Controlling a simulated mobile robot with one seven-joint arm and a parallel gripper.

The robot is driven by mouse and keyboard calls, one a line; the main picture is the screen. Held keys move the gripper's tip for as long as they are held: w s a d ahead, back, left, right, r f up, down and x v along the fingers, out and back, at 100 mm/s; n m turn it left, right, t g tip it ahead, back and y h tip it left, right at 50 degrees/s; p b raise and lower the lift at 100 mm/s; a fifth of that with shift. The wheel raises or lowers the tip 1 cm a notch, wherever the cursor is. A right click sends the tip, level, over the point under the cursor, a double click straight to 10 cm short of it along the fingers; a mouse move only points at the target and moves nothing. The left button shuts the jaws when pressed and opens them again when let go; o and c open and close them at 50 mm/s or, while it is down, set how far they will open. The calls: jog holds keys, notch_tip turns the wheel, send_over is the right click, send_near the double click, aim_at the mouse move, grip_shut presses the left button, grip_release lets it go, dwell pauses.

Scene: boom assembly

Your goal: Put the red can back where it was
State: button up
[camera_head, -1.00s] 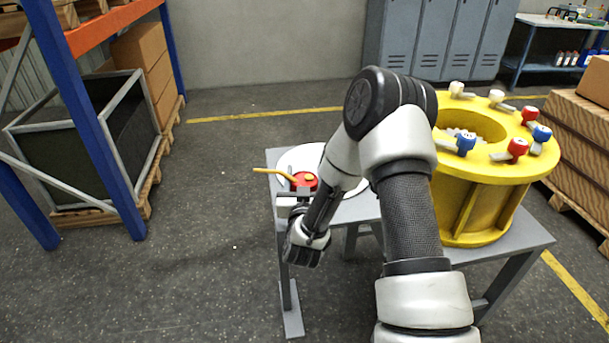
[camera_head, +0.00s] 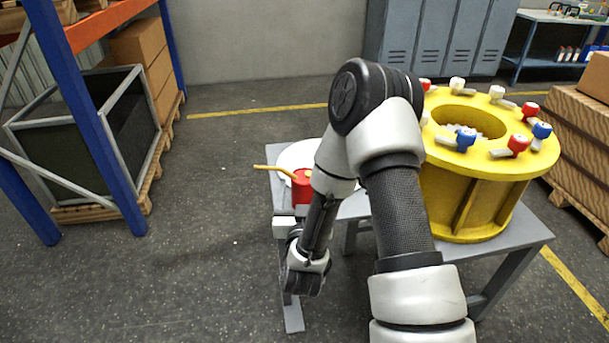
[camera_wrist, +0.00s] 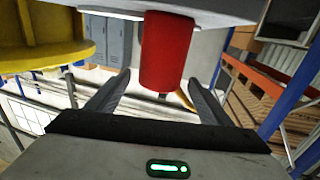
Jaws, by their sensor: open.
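The red can (camera_head: 302,188) has a yellow spout pointing left and stands upright at the left part of the grey table (camera_head: 515,244), at the near edge of a white round plate (camera_head: 297,155). The arm partly hides the plate. My gripper (camera_head: 284,224) is open, just on the near side of the can and lower in the picture. In the wrist view, which is upside down, the can (camera_wrist: 167,52) shows between the lines of my two spread fingers, with clear gaps on both sides. I cannot tell whether the fingertips reach beside it.
A yellow ring-shaped housing (camera_head: 470,205) with red, white and blue handled pieces on top fills the right of the table. A blue and orange rack (camera_head: 85,120) with a crate (camera_head: 85,135) stands at the left. The floor left of the table is clear.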

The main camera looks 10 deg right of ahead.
jog(key=shift+s+a, duration=0.25)
jog(key=shift+s, duration=0.85)
jog(key=shift+s+a, duration=0.2)
jog(key=shift+s, duration=0.85)
jog(key=shift+s, duration=0.1)
